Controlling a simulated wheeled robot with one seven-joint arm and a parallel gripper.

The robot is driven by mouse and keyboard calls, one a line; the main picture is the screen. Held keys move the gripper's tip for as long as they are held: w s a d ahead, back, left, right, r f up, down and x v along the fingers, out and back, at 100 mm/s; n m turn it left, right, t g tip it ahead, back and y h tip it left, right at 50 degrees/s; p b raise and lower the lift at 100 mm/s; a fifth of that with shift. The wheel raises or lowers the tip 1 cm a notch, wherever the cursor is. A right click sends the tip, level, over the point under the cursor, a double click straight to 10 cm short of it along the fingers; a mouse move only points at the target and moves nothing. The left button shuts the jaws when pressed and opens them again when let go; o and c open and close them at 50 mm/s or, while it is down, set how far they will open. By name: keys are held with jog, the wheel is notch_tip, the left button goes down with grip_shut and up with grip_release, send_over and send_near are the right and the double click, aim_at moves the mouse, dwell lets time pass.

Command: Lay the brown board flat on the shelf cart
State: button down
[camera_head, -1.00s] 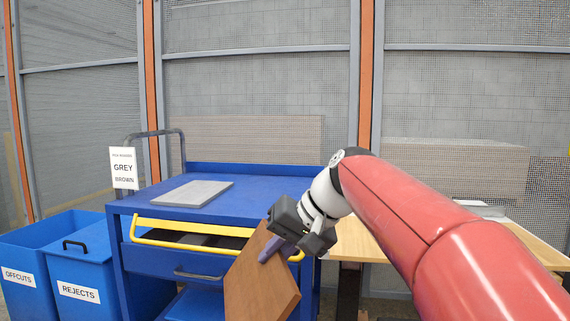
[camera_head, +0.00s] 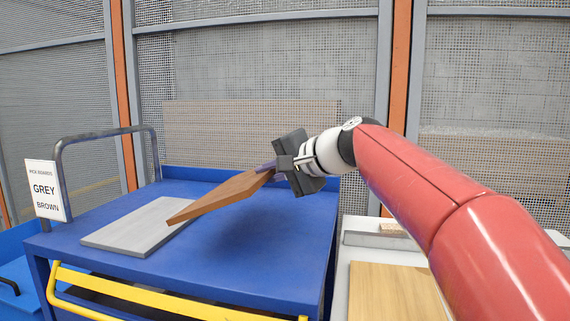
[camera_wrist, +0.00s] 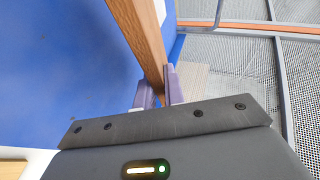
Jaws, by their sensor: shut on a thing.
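The brown board (camera_head: 222,196) is in my gripper (camera_head: 268,168), tilted above the blue top of the shelf cart (camera_head: 250,255). My gripper is shut on the board's right end. The board slopes down to the left, and its lower left corner overlaps the right edge of the grey board in the head view; I cannot tell whether they touch. In the wrist view the brown board (camera_wrist: 140,35) is seen nearly edge-on between the two purple fingers (camera_wrist: 156,88). The cart's blue top (camera_wrist: 60,60) lies below it.
A grey board (camera_head: 140,227) lies flat on the cart's left part. A sign (camera_head: 45,190) reading GREY and BROWN stands at the left by the handle (camera_head: 105,132). The cart has a raised back edge and a yellow front bar (camera_head: 130,298). The top's right and front are clear. A wooden surface (camera_head: 395,292) is at right.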

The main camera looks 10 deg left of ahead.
jog(key=shift+w, duration=0.25)
jog(key=shift+f, duration=0.1)
notch_tip(320, 180, down, 7)
jog(key=b, duration=0.7)
jog(key=shift+s+d, duration=0.1)
jog(key=shift+f, duration=0.25)
jog(key=c, duration=1.4)
grip_release()
jog(key=shift+o, duration=0.2)
jog(key=shift+f, duration=0.1)
jog(key=shift+r+p, duration=0.3)
jog(key=shift+p, duration=0.3)
jog(key=g+h+p, duration=0.1)
jog(key=p, duration=0.4)
jog(key=g+h+p, duration=0.1)
jog(key=h+p, duration=0.1)
jog(key=p, duration=0.4)
jog(key=shift+s+d+r, duration=0.1)
jog(key=shift+d+r, duration=0.05)
jog(key=shift+r, duration=0.05)
